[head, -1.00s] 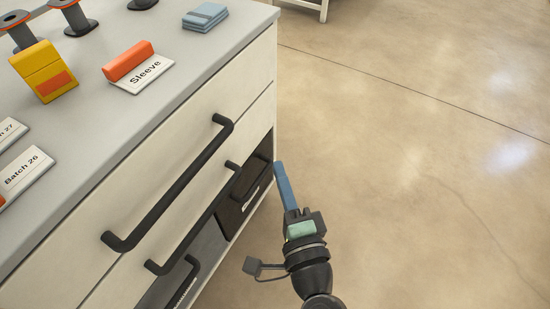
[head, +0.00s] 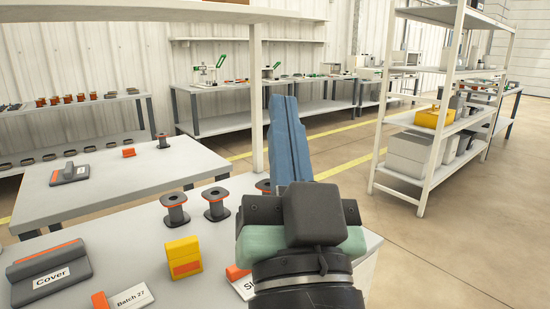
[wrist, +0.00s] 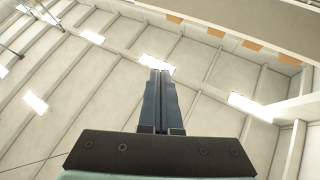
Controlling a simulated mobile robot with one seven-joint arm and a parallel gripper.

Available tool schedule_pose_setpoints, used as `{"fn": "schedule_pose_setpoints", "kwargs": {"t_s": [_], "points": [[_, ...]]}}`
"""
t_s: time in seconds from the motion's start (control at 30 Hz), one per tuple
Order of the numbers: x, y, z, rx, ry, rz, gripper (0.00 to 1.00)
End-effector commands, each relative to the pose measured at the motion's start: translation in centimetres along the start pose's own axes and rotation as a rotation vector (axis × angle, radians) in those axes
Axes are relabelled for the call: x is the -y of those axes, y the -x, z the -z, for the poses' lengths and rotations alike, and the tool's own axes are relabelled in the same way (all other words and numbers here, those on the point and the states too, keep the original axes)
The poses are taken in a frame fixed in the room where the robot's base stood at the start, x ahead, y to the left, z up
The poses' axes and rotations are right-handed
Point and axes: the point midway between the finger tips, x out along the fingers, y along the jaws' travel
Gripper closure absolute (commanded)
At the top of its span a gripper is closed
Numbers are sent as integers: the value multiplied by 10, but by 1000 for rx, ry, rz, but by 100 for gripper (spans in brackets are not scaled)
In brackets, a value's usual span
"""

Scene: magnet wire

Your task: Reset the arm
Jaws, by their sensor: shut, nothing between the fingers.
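My gripper (head: 288,140) is raised in front of the head camera, its blue fingers pointing up and held together with nothing between them. In the wrist view the shut fingers (wrist: 158,98) point toward the ceiling, clear of everything. The gripper's dark body and my wrist hide part of the near worktop and most of the Sleeve label in the head view.
The near worktop (head: 130,228) holds a yellow block (head: 183,258), a Cover piece (head: 48,272), a Batch 27 label (head: 131,297) and several spools. A white shelving rack (head: 385,150) stands at right. Open floor (head: 450,245) lies at lower right.

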Motion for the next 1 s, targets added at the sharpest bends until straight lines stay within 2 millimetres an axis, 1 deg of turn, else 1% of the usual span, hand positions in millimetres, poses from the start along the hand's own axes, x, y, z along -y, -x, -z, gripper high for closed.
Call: {"fn": "schedule_pose_setpoints", "kwargs": {"t_s": [0.03,0.07,0.1,0.17,0.2,0.23,0.3,0.47,1.0], "points": [[14,-11,35,-57,62,6,100],[20,-14,51,-86,99,3,100],[26,-17,71,-122,144,-4,100],[36,-19,102,-179,206,-19,100],[41,-20,122,-216,245,-34,100],[44,-21,136,-237,268,-45,100],[44,-36,146,-216,261,-45,100],[50,-59,177,-214,258,-44,100],[78,-155,312,-212,255,-42,100]]}}
